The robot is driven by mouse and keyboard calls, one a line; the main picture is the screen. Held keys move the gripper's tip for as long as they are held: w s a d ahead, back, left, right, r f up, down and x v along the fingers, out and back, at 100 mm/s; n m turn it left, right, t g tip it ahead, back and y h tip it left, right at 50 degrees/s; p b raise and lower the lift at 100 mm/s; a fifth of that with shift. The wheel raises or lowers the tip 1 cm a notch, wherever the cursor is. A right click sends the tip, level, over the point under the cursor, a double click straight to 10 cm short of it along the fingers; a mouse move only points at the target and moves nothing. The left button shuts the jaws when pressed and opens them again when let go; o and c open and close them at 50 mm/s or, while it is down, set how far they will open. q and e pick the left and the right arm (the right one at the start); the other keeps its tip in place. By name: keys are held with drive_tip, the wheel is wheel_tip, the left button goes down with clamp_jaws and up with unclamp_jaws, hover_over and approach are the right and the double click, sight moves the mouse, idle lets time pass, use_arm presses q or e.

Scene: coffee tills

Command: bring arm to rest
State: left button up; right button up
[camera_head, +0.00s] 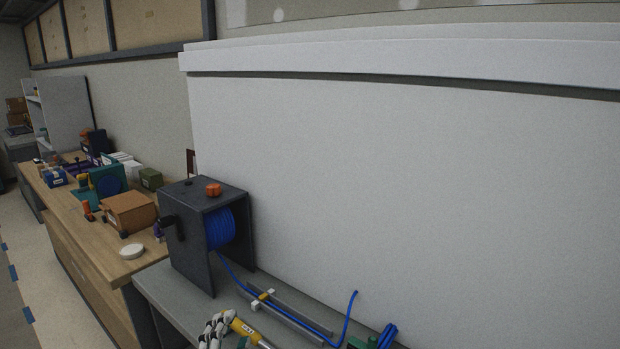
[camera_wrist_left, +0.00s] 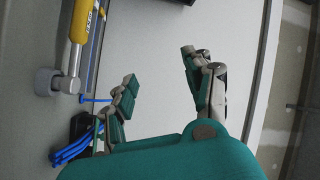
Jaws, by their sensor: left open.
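My left gripper shows at the bottom edge of the head view (camera_head: 213,331), with only its pale jointed fingers clearly in the picture. In the left wrist view its two fingers (camera_wrist_left: 160,75) stand wide apart with nothing between them, in front of a plain pale surface. A yellow-bodied thing with a label and a metal shaft (camera_head: 245,328) lies close beside the gripper. It also shows at the upper left of the left wrist view (camera_wrist_left: 80,25), apart from the fingers. My right gripper is not in view.
A dark box with a blue cable reel (camera_head: 222,228) stands on the grey bench (camera_head: 160,287). Blue cable runs along the bench to a blue bundle (camera_head: 386,337). A large white panel (camera_head: 400,190) rises behind. A wooden counter (camera_head: 95,235) at left holds boxes and a white disc (camera_head: 132,251).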

use_arm(q)
drive_tip(key=s+a+f+n+g+y, duration=0.25)
drive_tip(key=s+f+n+g, duration=0.2)
drive_tip(key=f, duration=0.25)
drive_tip(key=s+a+f+n+g+y, duration=0.1)
drive_tip(key=s+a+f+n+g, duration=0.2)
drive_tip(key=s+f, duration=0.35)
drive_tip(key=s+a+f+n+g+h, duration=0.15)
drive_tip(key=s+f+g, duration=0.25)
drive_tip(key=s, duration=0.4)
drive_tip(key=s+d+f+n+g, duration=0.1)
drive_tip(key=s+f+n+g, duration=0.25)
drive_tip(key=s, duration=0.45)
wheel_tip(320, 180, down, 25)
drive_tip(key=s+a+f+g, duration=0.1)
drive_tip(key=s+f, duration=0.7)
drive_tip(key=s, duration=0.1)
drive_tip(key=s+a+f+g, duration=0.1)
drive_tip(key=s+a+f, duration=0.1)
drive_tip(key=s+f, duration=0.6)
drive_tip(key=shift+s+a+f+m+y, duration=0.3)
drive_tip(key=shift+s+f+m, duration=0.15)
drive_tip(key=shift+f, duration=0.25)
